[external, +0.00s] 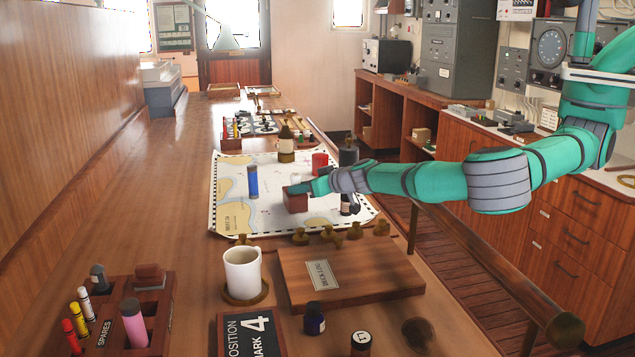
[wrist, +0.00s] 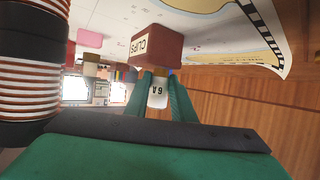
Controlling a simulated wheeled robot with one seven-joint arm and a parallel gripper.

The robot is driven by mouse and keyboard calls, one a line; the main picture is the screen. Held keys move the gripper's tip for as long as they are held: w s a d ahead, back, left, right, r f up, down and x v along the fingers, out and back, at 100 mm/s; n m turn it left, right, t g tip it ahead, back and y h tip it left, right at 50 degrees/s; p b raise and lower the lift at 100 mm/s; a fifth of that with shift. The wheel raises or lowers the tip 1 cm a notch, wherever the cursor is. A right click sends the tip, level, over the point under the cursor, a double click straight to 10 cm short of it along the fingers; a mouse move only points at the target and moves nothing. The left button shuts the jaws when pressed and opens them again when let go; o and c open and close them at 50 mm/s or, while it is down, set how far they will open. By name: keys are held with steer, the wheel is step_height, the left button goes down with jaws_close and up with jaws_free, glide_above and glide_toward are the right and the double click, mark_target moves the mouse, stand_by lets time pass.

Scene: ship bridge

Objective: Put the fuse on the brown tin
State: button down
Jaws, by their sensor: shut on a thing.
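The brown tin (external: 295,203), a small red-brown box, sits on the chart. In the wrist view the tin (wrist: 158,46) shows a white label reading CLIPS, with that picture roughly upside down. My gripper (wrist: 160,90) is shut on the fuse (wrist: 158,97), a small pale piece marked 6A, held between the two green fingers. The fuse is close to the tin's top face; I cannot tell whether they touch. In the external view my gripper (external: 298,187) is right at the tin's top, and its fingers largely hide the fuse.
A blue cylinder (external: 252,182) stands left of the tin; a red cylinder (external: 320,162) and a brown bottle (external: 286,147) stand behind. A dark cylinder with a ribbed band (wrist: 30,95) is close in the wrist view. A mug (external: 242,272) and wooden box (external: 350,280) stand in front.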

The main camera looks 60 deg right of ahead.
steer(key=shift+f, duration=0.1)
steer(key=shift+f, duration=0.1)
steer(key=c, duration=1.5)
jaws_free()
steer(key=shift+r, duration=0.25)
steer(key=v, duration=1.2)
